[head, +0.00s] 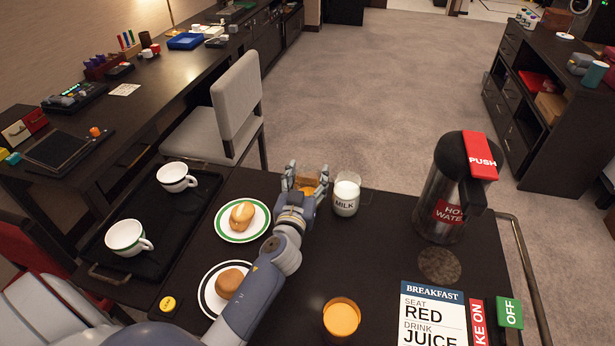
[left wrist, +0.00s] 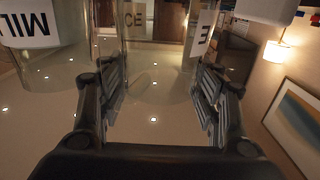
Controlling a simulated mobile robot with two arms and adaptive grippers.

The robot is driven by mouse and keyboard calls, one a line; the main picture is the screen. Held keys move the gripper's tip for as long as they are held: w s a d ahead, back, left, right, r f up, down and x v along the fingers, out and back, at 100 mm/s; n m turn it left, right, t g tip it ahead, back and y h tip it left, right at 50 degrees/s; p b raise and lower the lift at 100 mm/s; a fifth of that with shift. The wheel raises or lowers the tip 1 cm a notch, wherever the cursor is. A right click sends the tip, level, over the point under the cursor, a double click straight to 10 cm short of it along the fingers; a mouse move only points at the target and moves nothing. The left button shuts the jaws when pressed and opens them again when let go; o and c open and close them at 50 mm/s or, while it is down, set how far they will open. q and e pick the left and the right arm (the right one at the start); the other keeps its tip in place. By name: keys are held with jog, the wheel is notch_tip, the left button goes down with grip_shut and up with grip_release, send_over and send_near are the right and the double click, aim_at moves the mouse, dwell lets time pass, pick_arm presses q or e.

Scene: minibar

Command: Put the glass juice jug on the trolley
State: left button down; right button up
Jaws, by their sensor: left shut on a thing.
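My left gripper (head: 306,180) reaches over the dark trolley top (head: 380,255) to its far edge and is shut on the glass juice jug, whose orange juice (head: 308,187) shows between the fingers. In the left wrist view the clear jug (left wrist: 155,60) stands between both fingers, with part of its lettering readable. The fingers hide much of it in the head view, and I cannot tell whether its base touches the trolley. A glass milk jug (head: 345,194) stands just right of it. My right gripper is not in view.
A hot water flask (head: 437,215) stands at the right. Plates with buns (head: 242,216) are on the left, a glass of orange juice (head: 341,318) and a breakfast card (head: 432,312) in front. A black tray (head: 150,215) holds two cups. The trolley's middle is clear.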

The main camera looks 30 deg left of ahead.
pick_arm(q)
jog(key=shift+r, duration=0.1)
jog(key=c, duration=0.5)
grip_release()
jog(key=b+v, duration=0.2)
jog(key=v, duration=1)
jog(key=shift+b, duration=0.3)
